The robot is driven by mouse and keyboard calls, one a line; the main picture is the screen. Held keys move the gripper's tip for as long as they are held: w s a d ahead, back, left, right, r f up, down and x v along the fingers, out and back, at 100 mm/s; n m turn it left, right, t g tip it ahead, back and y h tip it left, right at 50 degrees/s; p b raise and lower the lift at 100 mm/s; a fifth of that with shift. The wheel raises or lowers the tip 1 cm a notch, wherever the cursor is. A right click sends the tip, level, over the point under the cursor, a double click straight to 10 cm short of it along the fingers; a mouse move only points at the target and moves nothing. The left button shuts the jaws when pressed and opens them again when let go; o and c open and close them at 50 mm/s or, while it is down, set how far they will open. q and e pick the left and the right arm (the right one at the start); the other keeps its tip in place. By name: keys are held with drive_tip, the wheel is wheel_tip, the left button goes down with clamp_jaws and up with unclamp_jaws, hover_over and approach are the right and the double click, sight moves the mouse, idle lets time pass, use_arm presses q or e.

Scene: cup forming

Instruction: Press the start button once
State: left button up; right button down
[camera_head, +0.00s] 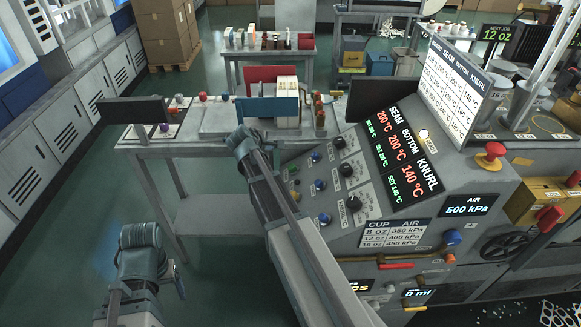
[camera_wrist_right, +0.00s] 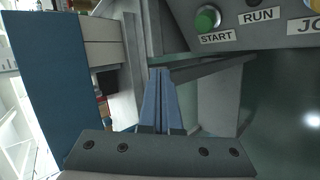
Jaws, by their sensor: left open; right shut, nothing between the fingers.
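The green start button (camera_wrist_right: 207,18) shows at the top of the right wrist view, on a grey panel above its START label (camera_wrist_right: 215,38). My right gripper (camera_wrist_right: 160,72) is shut and empty; in that view its fingertips are below and left of the button, with a visible gap. In the head view my right arm reaches over the machine's left side and its fingertips are hidden. A small green spot (camera_head: 292,169) shows beside that arm; I cannot tell if it is the same button. My left gripper (camera_head: 178,277) is open and empty at lower left, away from the machine.
RUN (camera_wrist_right: 258,16) and a partly cut-off label stand right of START. The sloped panel carries several knobs (camera_head: 345,170) and a temperature display (camera_head: 400,155). A red mushroom button (camera_head: 490,154) is farther right. A dark screen (camera_head: 131,110) stands on the left bench. The left floor is clear.

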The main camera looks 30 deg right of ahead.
sight(292, 168)
drive_tip(key=d+f+b, duration=0.1)
drive_tip(key=f+b, duration=0.1)
drive_tip(key=s+d+f+b, duration=0.1)
drive_tip(key=f+b, duration=0.1)
drive_tip(key=s+d+f+b, duration=0.1)
drive_tip(key=f+b, duration=0.1)
drive_tip(key=shift+s+d+f+b, duration=0.2)
drive_tip(key=shift+d+f+b, duration=0.1)
drive_tip(key=shift+d+f, duration=0.1)
drive_tip(key=shift+s+d+f, duration=0.15)
drive_tip(key=shift+d, duration=0.15)
drive_tip(key=shift+f+b, duration=0.15)
drive_tip(key=shift+b, duration=0.2)
idle(1.4)
drive_tip(key=shift+s+d+f, duration=0.1)
drive_tip(key=shift+d+f, duration=0.1)
drive_tip(key=shift+f, duration=0.05)
drive_tip(key=shift+s+d+f+b, duration=0.25)
drive_tip(key=shift+f+b, duration=0.15)
drive_tip(key=shift+b, duration=0.25)
idle(0.6)
drive_tip(key=shift+w+r, duration=0.1)
drive_tip(key=shift+r, duration=0.05)
drive_tip(key=shift+w+a+r+p, duration=0.25)
drive_tip(key=shift+a+r+p, duration=0.2)
drive_tip(key=shift+r+p, duration=0.3)
drive_tip(key=shift+f, duration=0.1)
